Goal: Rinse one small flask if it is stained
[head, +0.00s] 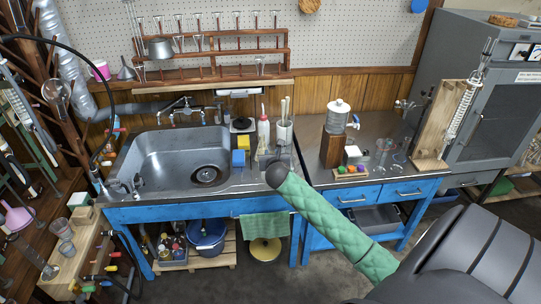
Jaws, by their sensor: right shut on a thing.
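My right gripper (279,163) is at the right end of the sink counter, at the end of my green-sleeved arm. It is shut on a small piece of clear glassware, probably a small flask. My wrist hides most of it, and I cannot tell if it is stained. The steel sink (150,160) is to the left of the gripper, with its basin empty except for the dark drain (207,175). The tap (184,108) stands at the back of the sink. My left gripper is not in view.
Yellow (243,142) and blue (238,158) sponges and a white bottle (263,130) stand near my right gripper. A wooden rack (210,60) of glassware is on the back wall. A glass dispenser (338,115) stands on the right counter. The basin is clear.

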